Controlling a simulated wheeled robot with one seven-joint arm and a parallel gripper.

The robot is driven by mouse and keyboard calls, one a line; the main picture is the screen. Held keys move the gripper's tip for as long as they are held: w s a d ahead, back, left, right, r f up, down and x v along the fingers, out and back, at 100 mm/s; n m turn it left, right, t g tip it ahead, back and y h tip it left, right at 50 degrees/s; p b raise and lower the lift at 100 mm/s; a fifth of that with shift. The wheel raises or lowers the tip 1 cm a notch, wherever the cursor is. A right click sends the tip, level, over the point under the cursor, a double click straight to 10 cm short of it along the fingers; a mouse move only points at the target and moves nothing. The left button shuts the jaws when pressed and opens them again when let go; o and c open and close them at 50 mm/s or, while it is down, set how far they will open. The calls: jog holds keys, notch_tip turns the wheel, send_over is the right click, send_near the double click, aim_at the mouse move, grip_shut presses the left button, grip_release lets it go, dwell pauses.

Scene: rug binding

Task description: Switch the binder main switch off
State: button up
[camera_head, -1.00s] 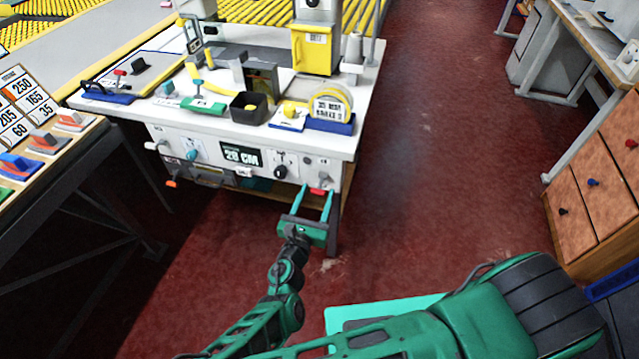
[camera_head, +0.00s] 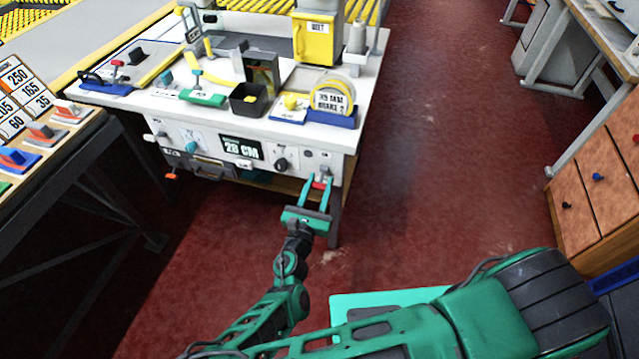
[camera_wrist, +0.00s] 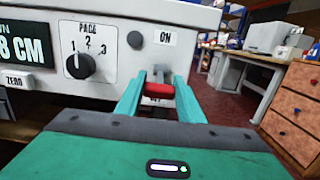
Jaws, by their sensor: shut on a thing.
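The main switch is a small lever with a red handle (camera_wrist: 160,91) on a grey bracket, at the right end of the binder's front panel (camera_head: 205,148). An ON label (camera_wrist: 165,38) is above it in the wrist view. The handle sits well below that label, by a lower label mostly hidden behind my fingers. My gripper (camera_wrist: 158,92) has one green finger on each side of the red handle and is shut on it. In the head view my gripper (camera_head: 319,184) reaches up to the panel's lower right corner.
The binder table (camera_head: 215,107) carries a yellow box (camera_head: 316,42), a tape roll (camera_head: 333,97) and a black bin (camera_head: 248,100). Open red floor lies right, before a drawer cabinet (camera_head: 590,190).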

jog(key=shift+w+f+t+h, duration=0.1)
jog(key=shift+f+t+h, duration=0.4)
jog(key=shift+t, duration=0.5)
jog(key=shift+f, duration=0.1)
jog(key=o, duration=1.1)
jog(key=shift+c, duration=0.2)
